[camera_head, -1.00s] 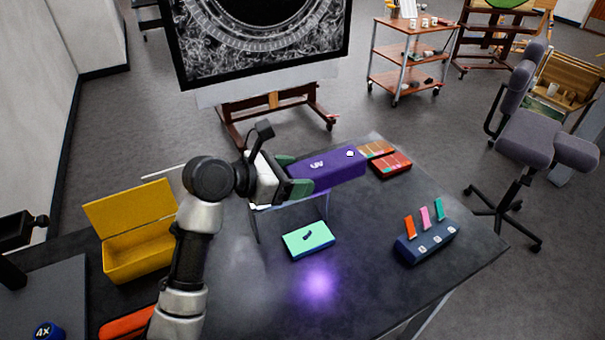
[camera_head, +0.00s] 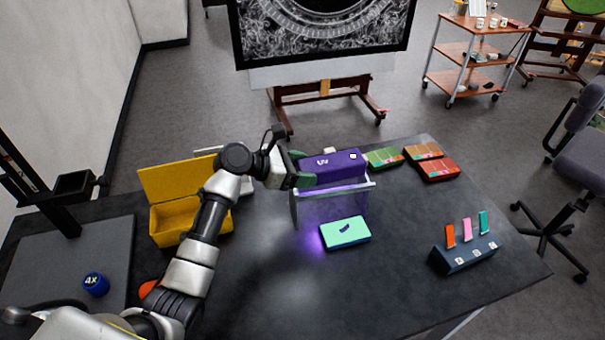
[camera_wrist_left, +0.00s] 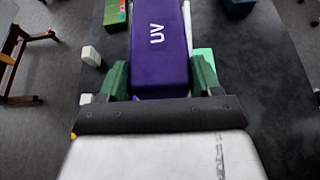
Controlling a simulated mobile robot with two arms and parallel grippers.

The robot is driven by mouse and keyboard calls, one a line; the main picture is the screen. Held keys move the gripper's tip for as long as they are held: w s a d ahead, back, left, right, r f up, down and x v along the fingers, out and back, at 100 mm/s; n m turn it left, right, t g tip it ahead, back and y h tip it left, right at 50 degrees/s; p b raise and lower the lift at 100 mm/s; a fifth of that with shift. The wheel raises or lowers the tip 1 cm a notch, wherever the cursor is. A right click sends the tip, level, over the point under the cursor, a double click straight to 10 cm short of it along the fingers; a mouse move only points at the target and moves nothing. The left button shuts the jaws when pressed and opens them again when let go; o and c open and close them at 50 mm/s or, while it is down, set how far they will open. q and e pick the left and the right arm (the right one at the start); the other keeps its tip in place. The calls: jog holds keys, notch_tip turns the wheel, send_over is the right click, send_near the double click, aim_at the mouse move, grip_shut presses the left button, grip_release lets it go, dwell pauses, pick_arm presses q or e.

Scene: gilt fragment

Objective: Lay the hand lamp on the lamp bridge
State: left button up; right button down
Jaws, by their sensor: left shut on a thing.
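The hand lamp is a purple box marked "UV" (camera_head: 331,167); it also fills the upper middle of the left wrist view (camera_wrist_left: 159,45). My left gripper (camera_head: 299,170) is shut on its left end, with green fingers on either side. The lamp bridge (camera_head: 332,206) is a clear stand with pale rails on the dark table. The lamp lies lengthwise along the bridge top, level, at or just above the rails; I cannot tell whether it touches. Its far underside is hidden. My right gripper is not in view.
A mint-green box (camera_head: 345,233) lies in front of the bridge. A yellow open box (camera_head: 178,222) stands left, near my arm. Colored sample boxes (camera_head: 437,169) lie at the back right. A dark blue rack (camera_head: 465,255) holds upright colored strips. The front middle table is clear.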

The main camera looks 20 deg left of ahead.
pick_arm(q)
jog(key=shift+f, duration=0.9)
jog(key=shift+s+f, duration=0.15)
jog(key=shift+s, duration=0.1)
jog(key=o, duration=0.8)
jog(key=shift+f, duration=0.15)
jog(key=shift+c, duration=0.2)
jog(key=o, duration=0.4)
jog(key=shift+w, duration=0.15)
jog(key=shift+c, duration=0.2)
